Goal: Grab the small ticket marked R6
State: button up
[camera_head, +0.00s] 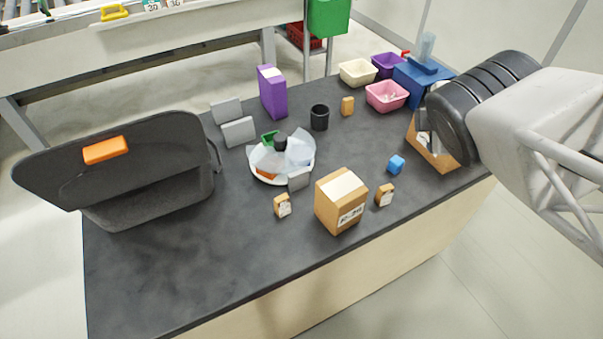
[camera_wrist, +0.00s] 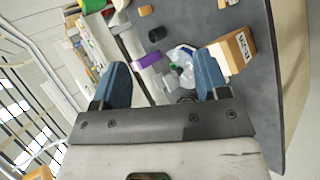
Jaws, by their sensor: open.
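No marking that I can read as R6 shows. Small tan blocks with white labels stand on the dark table: one left of the cardboard box (camera_head: 283,206), one to its right (camera_head: 385,196). Their print is too small to read. Another small tan block (camera_head: 348,106) stands farther back, with no readable label. The cardboard box (camera_head: 330,208) has a white label on top and a printed label on its front. In the wrist view, my gripper (camera_wrist: 160,80) has its two blue fingers wide apart with nothing held between them, high above the table.
A grey bin (camera_head: 150,195) stands at the left. A white bowl (camera_head: 257,176) of scraps is central, near grey boxes (camera_head: 239,132), a purple box (camera_head: 272,95) and a black cup (camera_head: 319,118). The front left table is clear.

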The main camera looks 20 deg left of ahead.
jog(key=s+a+n+g+y, duration=0.1)
jog(key=s+a+n+y, duration=0.3)
jog(key=a+n, duration=0.8)
jog(key=s+a+n+y, duration=0.1)
jog(key=a+n+y, duration=0.5)
jog(key=a+n, duration=0.55)
jog(key=n, duration=0.2)
send_near(284, 204)
jog(key=x, duration=0.3)
jog(key=shift+s+f+m, duration=0.15)
jog(key=shift+f+m, duration=0.1)
jog(key=shift+f, duration=0.1)
jog(key=shift+a, duration=0.15)
jog(key=shift+x, duration=1.25)
jog(key=shift+w+r+x, duration=0.1)
jog(key=shift+r+x, duration=0.05)
jog(key=shift+x, duration=1.15)
jog(key=shift+w+r+x, duration=0.15)
jog(key=shift+x, duration=1.15)
